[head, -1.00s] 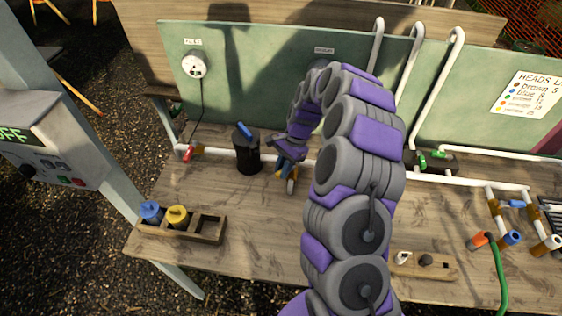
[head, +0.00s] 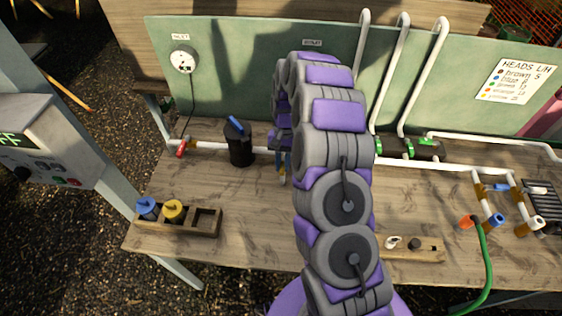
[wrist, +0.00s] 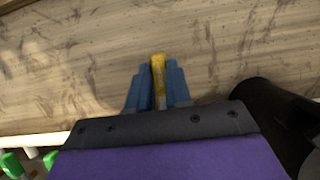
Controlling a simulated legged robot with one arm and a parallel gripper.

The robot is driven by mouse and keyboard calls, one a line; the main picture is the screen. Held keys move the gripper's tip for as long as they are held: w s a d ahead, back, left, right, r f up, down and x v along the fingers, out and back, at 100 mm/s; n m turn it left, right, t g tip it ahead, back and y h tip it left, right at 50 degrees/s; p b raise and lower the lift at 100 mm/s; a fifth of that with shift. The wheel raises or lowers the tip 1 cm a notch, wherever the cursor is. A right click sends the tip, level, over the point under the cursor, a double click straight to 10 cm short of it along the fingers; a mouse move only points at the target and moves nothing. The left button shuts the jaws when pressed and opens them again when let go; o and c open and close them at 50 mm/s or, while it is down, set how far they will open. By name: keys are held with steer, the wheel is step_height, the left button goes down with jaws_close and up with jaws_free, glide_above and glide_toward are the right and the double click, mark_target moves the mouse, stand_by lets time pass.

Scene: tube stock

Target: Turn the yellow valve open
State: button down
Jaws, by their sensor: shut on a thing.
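The yellow valve's handle (wrist: 158,66) is a narrow yellow bar between the two blue fingers of my gripper (wrist: 157,88) in the wrist view. The fingers are shut on it, one on each side, and its far end sticks out past them. In the head view my gripper (head: 283,164) reaches down at the white pipe, just right of the black canister, and a bit of yellow shows under the fingertips. My arm and gripper hide the valve's body, so I cannot tell how far it is turned.
A black canister (head: 240,146) with a blue top stands close to my gripper's left. A red-handled valve (head: 182,148) is farther left on the pipe. Green-handled valves (head: 408,147) are right of my arm. A wooden rack (head: 208,222) holds blue and yellow pieces.

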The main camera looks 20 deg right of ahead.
steer(key=shift+w+r, duration=0.1)
steer(key=shift+w, duration=0.05)
stand_by(0.3)
steer(key=c, duration=1)
jaws_free()
steer(key=shift+d, duration=0.1)
steer(key=shift+c, duration=0.2)
steer(key=p+v, duration=0.1)
steer(key=v, duration=1.6)
steer(key=shift+p, duration=0.35)
steer(key=shift+r, duration=0.1)
